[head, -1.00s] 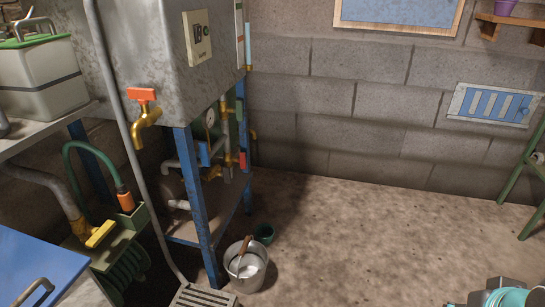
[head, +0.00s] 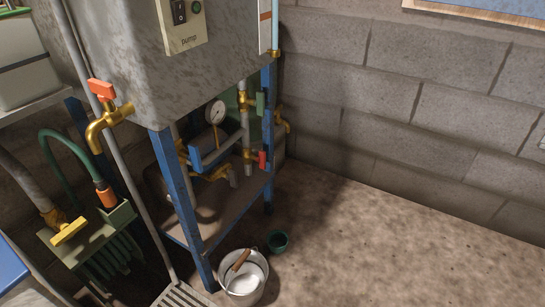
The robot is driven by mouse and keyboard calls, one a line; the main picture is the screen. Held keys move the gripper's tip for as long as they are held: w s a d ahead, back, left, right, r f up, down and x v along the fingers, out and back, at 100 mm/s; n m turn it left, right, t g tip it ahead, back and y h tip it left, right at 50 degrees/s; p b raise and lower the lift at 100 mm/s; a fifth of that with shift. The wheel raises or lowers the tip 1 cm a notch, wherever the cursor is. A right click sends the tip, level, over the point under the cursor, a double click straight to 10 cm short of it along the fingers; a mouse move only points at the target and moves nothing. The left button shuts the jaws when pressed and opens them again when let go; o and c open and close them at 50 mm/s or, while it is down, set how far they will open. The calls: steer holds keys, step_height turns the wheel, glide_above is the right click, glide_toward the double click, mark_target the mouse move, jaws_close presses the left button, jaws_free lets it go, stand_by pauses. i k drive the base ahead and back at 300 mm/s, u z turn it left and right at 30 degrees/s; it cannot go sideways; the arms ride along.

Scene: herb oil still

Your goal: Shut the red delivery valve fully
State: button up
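A small red valve handle (head: 262,159) sits on a brass fitting low on the pipework under the grey metal tank (head: 135,60). It stands roughly upright, but it is too small to tell how far the valve is open. A green handle (head: 260,104) sits above it on the same grey pipe (head: 245,130). A brass tap (head: 113,116) with an orange-red lever (head: 102,90) sticks out of the tank's front left. No label naming the delivery valve is readable. My gripper is not in view.
Blue frame legs (head: 180,200) and a lower shelf (head: 215,212) surround the pipework. A yellow-handled valve (head: 68,232) and green hose (head: 62,165) are at left. The floor to the right is clear.

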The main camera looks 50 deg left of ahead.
mark_target(261, 158)
steer(key=u, duration=0.65)
steer(key=i, duration=0.95)
steer(key=u, duration=0.85)
